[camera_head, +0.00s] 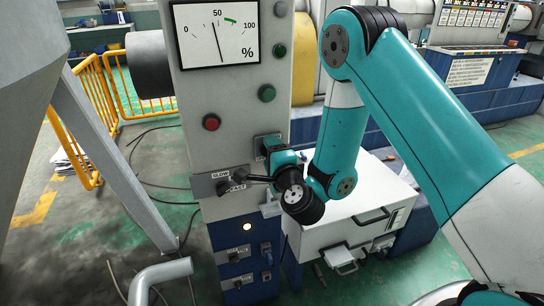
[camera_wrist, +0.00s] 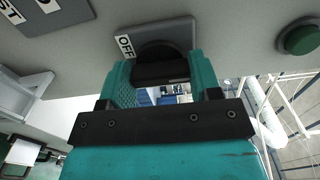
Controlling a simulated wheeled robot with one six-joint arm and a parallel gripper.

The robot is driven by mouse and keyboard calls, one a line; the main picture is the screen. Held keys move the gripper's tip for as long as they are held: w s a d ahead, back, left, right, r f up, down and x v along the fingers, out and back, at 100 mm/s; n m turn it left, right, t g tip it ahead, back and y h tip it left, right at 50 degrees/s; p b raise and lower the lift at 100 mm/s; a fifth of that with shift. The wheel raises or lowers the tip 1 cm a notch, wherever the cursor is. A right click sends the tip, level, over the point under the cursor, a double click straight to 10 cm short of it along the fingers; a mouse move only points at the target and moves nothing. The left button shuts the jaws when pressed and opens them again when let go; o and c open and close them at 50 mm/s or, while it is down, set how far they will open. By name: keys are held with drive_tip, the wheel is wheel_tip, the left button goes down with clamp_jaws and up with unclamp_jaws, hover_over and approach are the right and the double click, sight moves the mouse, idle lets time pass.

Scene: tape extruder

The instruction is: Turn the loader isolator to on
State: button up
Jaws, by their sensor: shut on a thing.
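The loader isolator is a black rotary knob (camera_wrist: 160,70) on a grey plate (camera_wrist: 176,30) on the control panel. An OFF label (camera_wrist: 125,46) shows at the plate's left in the wrist view. My gripper (camera_wrist: 158,66) has its teal fingers on either side of the knob, shut on it. In the head view my gripper (camera_head: 272,153) reaches the isolator plate (camera_head: 259,143) on the panel's right part, and it hides most of the knob. The knob's exact pointing direction is hard to tell.
The panel (camera_head: 215,90) carries a percent gauge (camera_head: 217,34), a red button (camera_head: 211,122) and green buttons (camera_head: 267,93). A lever labelled SLOW (camera_head: 221,175) is left of my gripper. A white cabinet (camera_head: 355,200) stands below right. A grey sloping leg (camera_head: 110,150) stands left.

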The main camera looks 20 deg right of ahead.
idle(0.4)
drive_tip(key=o, duration=0.9)
